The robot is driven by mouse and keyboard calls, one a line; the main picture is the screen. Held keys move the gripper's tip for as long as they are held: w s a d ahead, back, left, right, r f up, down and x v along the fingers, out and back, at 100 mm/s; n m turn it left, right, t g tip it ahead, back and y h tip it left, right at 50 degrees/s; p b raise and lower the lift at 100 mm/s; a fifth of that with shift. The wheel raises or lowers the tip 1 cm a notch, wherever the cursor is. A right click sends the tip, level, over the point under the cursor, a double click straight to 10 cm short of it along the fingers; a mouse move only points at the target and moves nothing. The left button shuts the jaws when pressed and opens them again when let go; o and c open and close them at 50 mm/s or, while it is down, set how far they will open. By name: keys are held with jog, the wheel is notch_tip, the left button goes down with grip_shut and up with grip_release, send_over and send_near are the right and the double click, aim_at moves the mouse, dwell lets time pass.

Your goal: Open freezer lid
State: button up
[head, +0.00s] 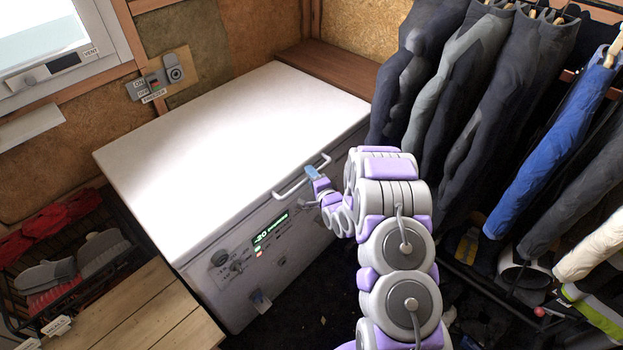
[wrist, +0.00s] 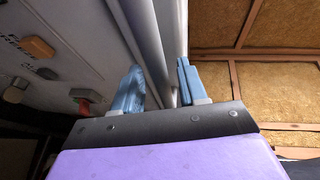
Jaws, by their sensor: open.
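The chest freezer has a flat white lid (head: 225,125), and the lid is shut. A light bar handle (head: 290,187) sticks out from the front edge of the lid. My gripper (head: 314,174) is at this handle, with its blue fingers close to the bar. In the wrist view my gripper (wrist: 158,82) is open, one blue finger on each side of a long grey bar (wrist: 148,45), which looks like the handle. I cannot tell whether either finger touches it. My arm hides part of the freezer's right front.
The freezer front has a lit display (head: 270,231) and knobs. Clothes (head: 465,80) hang close on the right. A wooden surface (head: 150,312) and a dark basket (head: 75,260) stand at the left. A window (head: 50,50) and a wall switch (head: 155,82) are behind.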

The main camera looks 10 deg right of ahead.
jog(key=shift+a, duration=0.75)
jog(key=shift+d, duration=0.45)
jog(key=c, duration=0.6)
grip_shut()
jog(key=shift+a+f, duration=0.1)
